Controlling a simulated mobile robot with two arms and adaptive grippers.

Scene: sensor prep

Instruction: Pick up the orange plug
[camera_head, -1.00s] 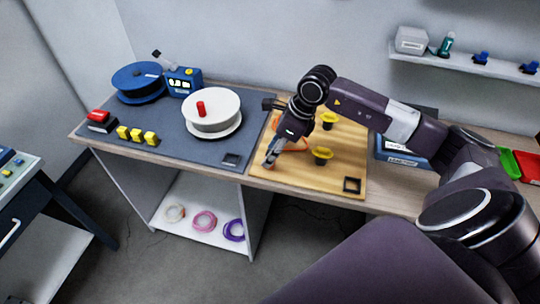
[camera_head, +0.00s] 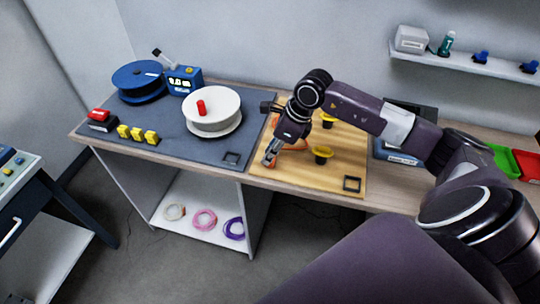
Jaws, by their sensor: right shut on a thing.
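My right gripper (camera_head: 269,160) is low over the left part of the wooden board (camera_head: 310,180), its fingers pointing down. It is shut on a small orange piece, the orange plug (camera_head: 267,163), which shows only as a bit of orange at the fingertips. More orange (camera_head: 297,146), which looks like a cable, curves on the board just behind and right of the fingers, partly hidden by my arm. I cannot tell whether the plug touches the board. My left gripper is not in view.
Two yellow-topped black pieces (camera_head: 322,154) stand on the board, right of the gripper. A black square frame (camera_head: 352,184) lies at its front right. A white spool (camera_head: 212,110) stands on the grey mat (camera_head: 180,150) to the left. Green (camera_head: 503,158) and red bins are at far right.

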